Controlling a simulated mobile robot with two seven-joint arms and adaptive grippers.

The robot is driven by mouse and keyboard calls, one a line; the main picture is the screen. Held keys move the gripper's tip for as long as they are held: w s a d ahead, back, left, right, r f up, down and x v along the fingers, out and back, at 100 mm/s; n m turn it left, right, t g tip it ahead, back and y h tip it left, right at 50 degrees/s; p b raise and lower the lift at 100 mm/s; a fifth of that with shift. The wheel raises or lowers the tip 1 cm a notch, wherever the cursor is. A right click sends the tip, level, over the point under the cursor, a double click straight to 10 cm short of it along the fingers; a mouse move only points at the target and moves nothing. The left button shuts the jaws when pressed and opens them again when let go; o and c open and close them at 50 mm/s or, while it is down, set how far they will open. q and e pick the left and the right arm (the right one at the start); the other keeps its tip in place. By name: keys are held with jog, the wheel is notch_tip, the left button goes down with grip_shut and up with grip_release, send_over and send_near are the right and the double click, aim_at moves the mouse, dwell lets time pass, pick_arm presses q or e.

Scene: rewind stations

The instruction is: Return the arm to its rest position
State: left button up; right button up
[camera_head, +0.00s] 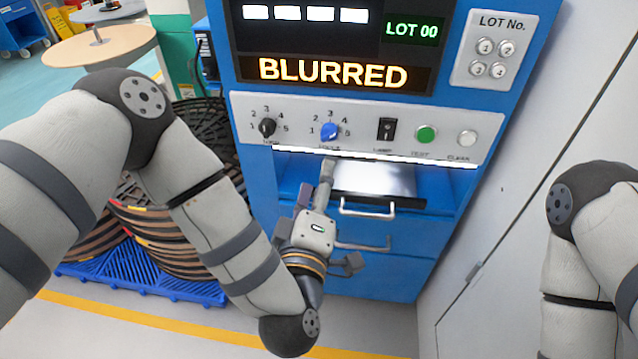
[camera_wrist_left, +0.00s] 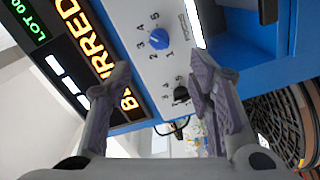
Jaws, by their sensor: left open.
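My left gripper (camera_head: 319,190) is in front of the blue machine (camera_head: 261,190), below its grey control panel (camera_head: 365,122). In the left wrist view its two fingers (camera_wrist_left: 160,78) are spread, with nothing between them. The blue knob (camera_head: 329,131) is on the panel just above the fingers in the head view; it also shows in the left wrist view (camera_wrist_left: 159,39), apart from the fingers. The black knob (camera_head: 267,127) is to its left. My right arm (camera_head: 590,240) shows at the right edge; its gripper is out of frame.
The display reads "BLURRED" and "LOT 00". A metal drawer handle (camera_head: 368,210) is close right of the left gripper. Coiled reels (camera_head: 150,235) stand on a blue pallet (camera_head: 140,285) at left. A light wall (camera_head: 520,190) is at right.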

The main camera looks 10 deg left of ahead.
pick_arm(q)
jog(key=s+a+f+m+g+h+p, duration=0.1)
jog(key=s+a+f+m+g, duration=0.3)
jog(key=s+f, duration=0.45)
jog(key=s+a+f+m+g+h, duration=0.1)
jog(key=s+f+m+g, duration=0.5)
jog(key=f, duration=0.4)
jog(key=s+a+f+m+g+y, duration=0.1)
jog(key=s+a+g, duration=0.4)
jog(key=s, duration=0.7)
jog(key=s+a+f+m+g+y, duration=0.1)
jog(key=s+a+g, duration=0.4)
jog(key=s, duration=0.8)
jog(key=shift+s+a+m+g+y+p, duration=0.15)
jog(key=shift+a+m+g+y+p, duration=0.3)
jog(key=shift+a, duration=0.8)
pick_arm(e)
jog(key=shift+w+r+t, duration=0.5)
jog(key=shift+w+r, duration=0.6)
pick_arm(q)
jog(key=shift+f+t, duration=0.1)
jog(key=shift+t, duration=0.15)
